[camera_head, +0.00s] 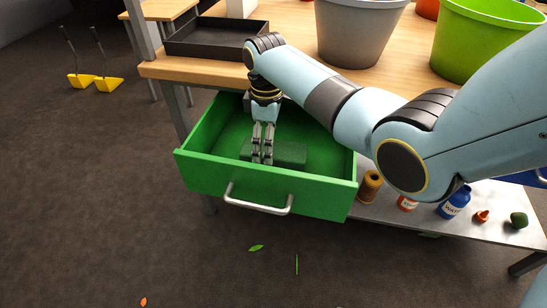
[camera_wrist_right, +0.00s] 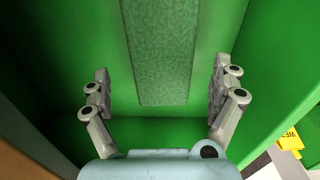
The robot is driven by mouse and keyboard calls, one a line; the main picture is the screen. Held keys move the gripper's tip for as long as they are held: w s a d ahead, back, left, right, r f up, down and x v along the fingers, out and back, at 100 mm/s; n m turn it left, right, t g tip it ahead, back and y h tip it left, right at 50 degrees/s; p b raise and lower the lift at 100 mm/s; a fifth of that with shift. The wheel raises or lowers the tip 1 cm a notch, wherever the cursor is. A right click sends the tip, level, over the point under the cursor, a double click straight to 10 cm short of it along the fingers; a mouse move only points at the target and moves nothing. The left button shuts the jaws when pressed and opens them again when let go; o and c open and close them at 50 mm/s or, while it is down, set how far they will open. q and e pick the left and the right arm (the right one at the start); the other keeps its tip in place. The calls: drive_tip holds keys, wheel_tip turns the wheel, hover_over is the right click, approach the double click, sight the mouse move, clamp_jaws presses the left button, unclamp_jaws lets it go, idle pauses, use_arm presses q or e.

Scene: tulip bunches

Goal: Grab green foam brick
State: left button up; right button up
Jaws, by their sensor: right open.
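The green foam brick (camera_head: 290,153) lies on the floor of the open green drawer (camera_head: 265,190). In the head view it is dark green and partly hidden by my right gripper (camera_head: 262,158), which reaches down into the drawer over its left part. In the right wrist view the foam brick (camera_wrist_right: 160,50) is a long speckled block running away from the gripper. There the fingers of my right gripper (camera_wrist_right: 160,88) stand open, one on each side of the brick with gaps, and nothing is held. My left gripper is not in view.
The drawer walls rise close around my right gripper, with a metal handle (camera_head: 258,201) in front. Above are a black tray (camera_head: 215,38), a grey pot (camera_head: 358,35) and a lime-green pot (camera_head: 485,40). A brown spool (camera_head: 369,186) and a blue bottle (camera_head: 454,203) stand on the lower shelf.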

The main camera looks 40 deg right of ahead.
wheel_tip(320, 180, down, 4)
drive_tip(key=shift+s+f+b, duration=0.15)
drive_tip(key=shift+b, duration=0.5)
drive_tip(key=shift+c, duration=0.4)
drive_tip(key=c, duration=0.9)
